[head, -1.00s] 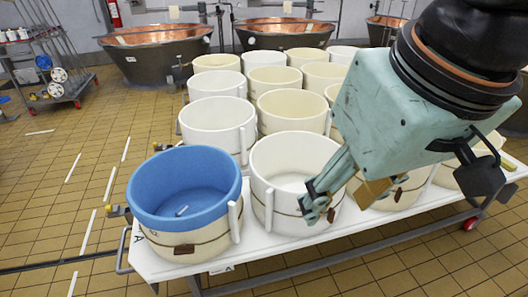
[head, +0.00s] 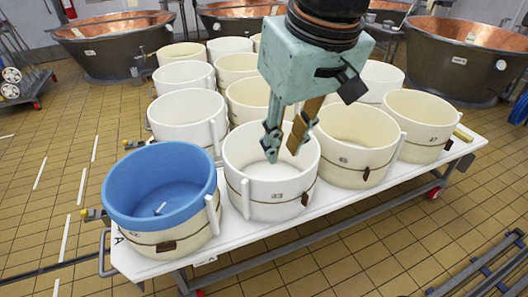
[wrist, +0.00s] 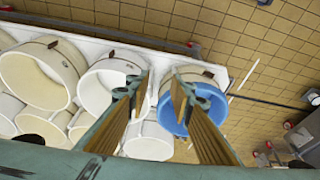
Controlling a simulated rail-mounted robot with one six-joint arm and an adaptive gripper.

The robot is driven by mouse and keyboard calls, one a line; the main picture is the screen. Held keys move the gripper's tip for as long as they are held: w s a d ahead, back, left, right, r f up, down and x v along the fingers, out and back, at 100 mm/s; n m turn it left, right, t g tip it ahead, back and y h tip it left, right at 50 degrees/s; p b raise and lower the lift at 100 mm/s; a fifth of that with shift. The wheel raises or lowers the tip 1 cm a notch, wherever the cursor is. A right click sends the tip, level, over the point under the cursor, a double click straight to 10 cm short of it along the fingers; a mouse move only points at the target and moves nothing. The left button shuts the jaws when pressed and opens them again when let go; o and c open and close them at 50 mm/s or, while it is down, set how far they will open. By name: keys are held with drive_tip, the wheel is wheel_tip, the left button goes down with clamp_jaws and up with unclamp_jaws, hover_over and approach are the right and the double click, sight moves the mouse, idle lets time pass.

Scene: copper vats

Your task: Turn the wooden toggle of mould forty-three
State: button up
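Mould forty-three (head: 245,199) is a white round mould at the table's front edge, just right of a blue-lined mould (head: 163,185). Its number on the front is small and not fully clear. A cord runs round it, with a small brown wooden toggle (head: 305,198) at its front right. My gripper (head: 282,152) points down in front of or above the mould's opening, fingers apart and empty. It stands clear of the toggle.
Several cream and white moulds stand close together on the white table (head: 330,205). A cream mould (head: 358,145) stands right of mould forty-three. A metal rail (head: 104,255) sticks out at the table's left end. Copper vats (head: 460,60) stand behind. Tiled floor in front is mostly open.

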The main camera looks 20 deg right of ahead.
drive_tip(key=w+d+f+p, duration=0.3)
drive_tip(key=w, duration=0.4)
drive_tip(key=w+d+f+n+g+p, duration=0.1)
drive_tip(key=w+d+f+p, duration=0.15)
drive_tip(key=w, duration=0.45)
drive_tip(key=w+d+f+p, duration=0.2)
drive_tip(key=w+d+p, duration=0.2)
drive_tip(key=w, duration=0.3)
drive_tip(key=w+d+f+g+p, duration=0.1)
drive_tip(key=w+d+f+p, duration=0.25)
drive_tip(key=f, duration=0.25)
drive_tip(key=w+d+f+p, duration=0.3)
drive_tip(key=d+f, duration=0.2)
drive_tip(key=f, duration=0.2)
drive_tip(key=shift+g, duration=0.7)
drive_tip(key=shift+s+d+f+p, duration=0.65)
drive_tip(key=shift+d+f+p, duration=0.75)
drive_tip(key=shift+f, duration=2.25)
drive_tip(key=shift+s+d+f+p, duration=0.65)
drive_tip(key=shift+d+f+p, duration=0.75)
drive_tip(key=shift+f, duration=2.2)
drive_tip(key=shift+s+d+f+p, duration=0.65)
drive_tip(key=shift+d+f+p, duration=0.7)
drive_tip(key=shift+f, duration=2.3)
drive_tip(key=shift+a, duration=0.1)
drive_tip(key=shift+f, duration=0.1)
